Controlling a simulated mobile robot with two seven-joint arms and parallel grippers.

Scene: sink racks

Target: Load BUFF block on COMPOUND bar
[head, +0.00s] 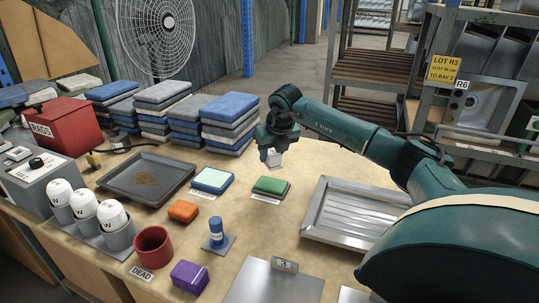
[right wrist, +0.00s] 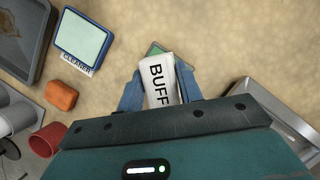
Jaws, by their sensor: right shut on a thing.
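The white BUFF block (right wrist: 158,76) is between the fingers of my right gripper (right wrist: 160,90), its lettering facing the right wrist camera. In the head view my right gripper (head: 270,152) holds the block (head: 275,161) above the table, just behind the green bar. That green bar (head: 271,185) sits on a dark base with a small white label too small to read; I take it as the COMPOUND bar. In the right wrist view only a green edge (right wrist: 154,48) shows past the block, which hides the rest. The block looks apart from the bar. My left gripper is not in view.
The pale CLEANER pad (head: 213,179) lies left of the green bar. An orange block (head: 183,211), blue cylinder (head: 216,232) and purple block (head: 189,278) are in front. A ribbed metal tray (head: 350,212) lies right; folded cloth stacks (head: 230,110) stand behind.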

